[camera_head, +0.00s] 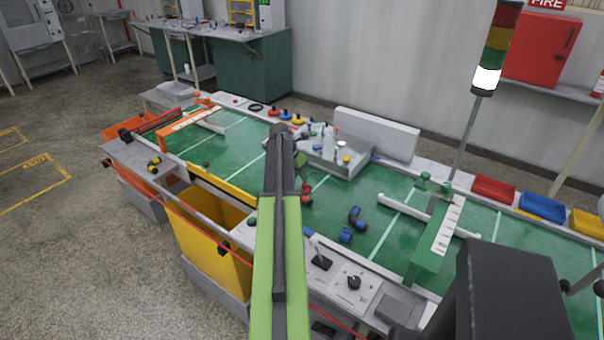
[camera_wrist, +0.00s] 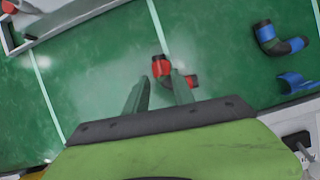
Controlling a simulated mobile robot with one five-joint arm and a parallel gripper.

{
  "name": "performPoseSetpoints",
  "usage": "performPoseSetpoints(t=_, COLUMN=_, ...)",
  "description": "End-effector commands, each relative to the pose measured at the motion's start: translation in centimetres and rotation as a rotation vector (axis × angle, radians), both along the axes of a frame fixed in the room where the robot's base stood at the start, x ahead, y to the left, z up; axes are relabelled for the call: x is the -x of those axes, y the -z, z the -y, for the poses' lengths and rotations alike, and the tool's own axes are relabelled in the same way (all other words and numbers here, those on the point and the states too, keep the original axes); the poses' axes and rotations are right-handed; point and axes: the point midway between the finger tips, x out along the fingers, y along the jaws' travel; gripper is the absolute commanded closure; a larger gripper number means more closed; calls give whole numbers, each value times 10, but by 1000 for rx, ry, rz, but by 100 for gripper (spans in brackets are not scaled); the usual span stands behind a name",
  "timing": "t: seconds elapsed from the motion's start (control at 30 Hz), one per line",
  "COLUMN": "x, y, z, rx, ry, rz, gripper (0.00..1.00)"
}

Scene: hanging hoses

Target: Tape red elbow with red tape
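The red elbow (camera_wrist: 162,68), a bent piece with red ends and a dark part, lies on the green mat in the wrist view. It also shows in the head view (camera_head: 306,194), just right of my arm. My gripper (camera_wrist: 157,80) is open, with its two green fingers pointing at the elbow. The right finger hides part of the elbow. I cannot tell whether they touch. Small red, blue and yellow rolls, perhaps tape, sit along the bench's back edge; one red roll (camera_head: 274,112) is among them.
Two blue elbows (camera_head: 357,217) lie to the right on the mat. A grey tray (camera_head: 345,171) with several items stands behind. A green measuring fixture (camera_head: 436,240) is at the right, an orange one (camera_head: 190,119) at the left. A yellow bin (camera_head: 205,240) is at the front.

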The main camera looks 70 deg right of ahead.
Motion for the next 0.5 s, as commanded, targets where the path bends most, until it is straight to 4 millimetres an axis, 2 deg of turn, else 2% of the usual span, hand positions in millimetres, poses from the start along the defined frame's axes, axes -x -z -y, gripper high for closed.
performPoseSetpoints(t=0.03, x=-1, y=-24, z=-6, rx=0, ry=0, rz=0, gripper=70)
performPoseSetpoints(t=0.1, x=-3, y=-40, z=-12, rx=0, ry=0, rz=0, gripper=70)
performPoseSetpoints(t=0.4, x=-12, y=-104, z=-37, rx=0, ry=0, rz=1, gripper=70)
performPoseSetpoints(t=0.5, x=-14, y=-115, z=-42, rx=0, ry=0, rz=0, gripper=70)
